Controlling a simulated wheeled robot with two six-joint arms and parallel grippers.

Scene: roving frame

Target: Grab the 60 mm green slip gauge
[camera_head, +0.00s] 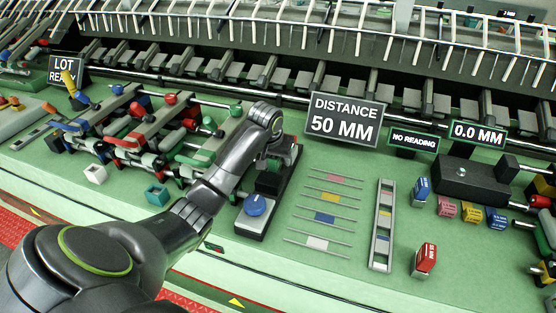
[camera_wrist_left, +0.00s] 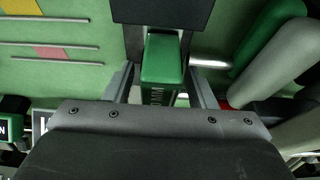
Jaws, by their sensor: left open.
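The green slip gauge (camera_wrist_left: 163,58) is a green block with partly readable "MM" lettering on its near face. In the left wrist view it stands between the two fingers of my left gripper (camera_wrist_left: 160,74), which is open. I cannot tell whether either finger touches it. A dark block lies just beyond it. My right gripper is in neither view.
Other coloured blocks stand at right: blue (camera_head: 421,190), red (camera_head: 424,260), pink (camera_head: 446,207) and yellow (camera_head: 471,211). A grey slotted rack (camera_head: 381,225) lies beside them. A "DISTANCE 50 MM" sign (camera_head: 342,118) stands behind. Pipes and valves (camera_head: 140,130) crowd the left.

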